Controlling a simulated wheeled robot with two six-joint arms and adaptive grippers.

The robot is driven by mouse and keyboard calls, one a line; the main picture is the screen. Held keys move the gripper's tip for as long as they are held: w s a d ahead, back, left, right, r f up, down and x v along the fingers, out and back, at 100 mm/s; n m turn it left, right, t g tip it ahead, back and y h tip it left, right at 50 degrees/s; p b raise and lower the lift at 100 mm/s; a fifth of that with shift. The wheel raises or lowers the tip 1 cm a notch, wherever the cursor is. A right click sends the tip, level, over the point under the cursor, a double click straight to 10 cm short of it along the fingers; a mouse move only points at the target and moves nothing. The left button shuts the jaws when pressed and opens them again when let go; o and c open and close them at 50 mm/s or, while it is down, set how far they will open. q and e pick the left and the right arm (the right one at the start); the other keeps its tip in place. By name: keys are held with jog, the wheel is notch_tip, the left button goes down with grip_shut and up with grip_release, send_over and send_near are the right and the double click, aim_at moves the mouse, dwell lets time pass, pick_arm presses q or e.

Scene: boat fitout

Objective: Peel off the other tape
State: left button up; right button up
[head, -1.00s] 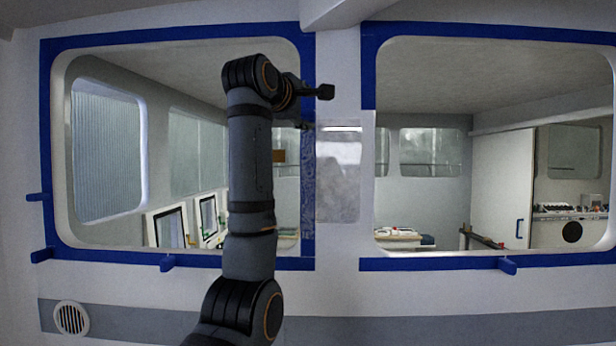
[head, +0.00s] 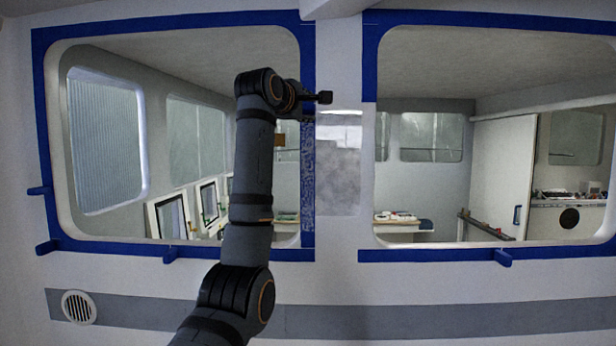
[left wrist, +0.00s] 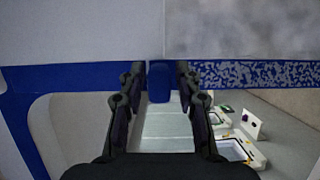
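Blue tape frames the left window; its right vertical strip (head: 308,60) is plain blue above and a speckled blue-white strip (head: 308,190) below. Blue tape (head: 370,60) also edges the right window. My left gripper (head: 325,97) is at the left window's right strip, near where plain blue meets speckled. In the left wrist view, the tape (left wrist: 60,76) runs across sideways and a blue tab (left wrist: 159,82) stands between the fingertips. My left gripper (left wrist: 159,75) is open around the tab, with slim gaps; contact is not clear. My right gripper is out of view.
A glossy grey panel (head: 338,165) sits on the white pillar between the windows. Blue tabs (head: 170,254) stick out from the lower and left tape. A round vent (head: 79,307) is low at left. Screens (head: 168,218) and a sliding door (head: 502,175) show inside.

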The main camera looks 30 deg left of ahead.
pick_arm(q)
grip_shut()
jog(key=shift+s+d+f+b, duration=0.1)
jog(key=shift+s+f+b, duration=0.1)
jog(key=shift+b, duration=0.2)
jog(key=shift+s+d+r+b, duration=0.1)
jog(key=shift+s+d+b, duration=0.2)
jog(key=shift+s, duration=0.2)
jog(key=shift+s+d+r+b, duration=0.1)
jog(key=shift+s+d+b, duration=0.15)
jog(key=shift+s, duration=0.25)
jog(key=shift+s+d, duration=0.2)
jog(key=s+d+b, duration=0.4)
jog(key=s, duration=0.2)
jog(key=shift+s, duration=0.35)
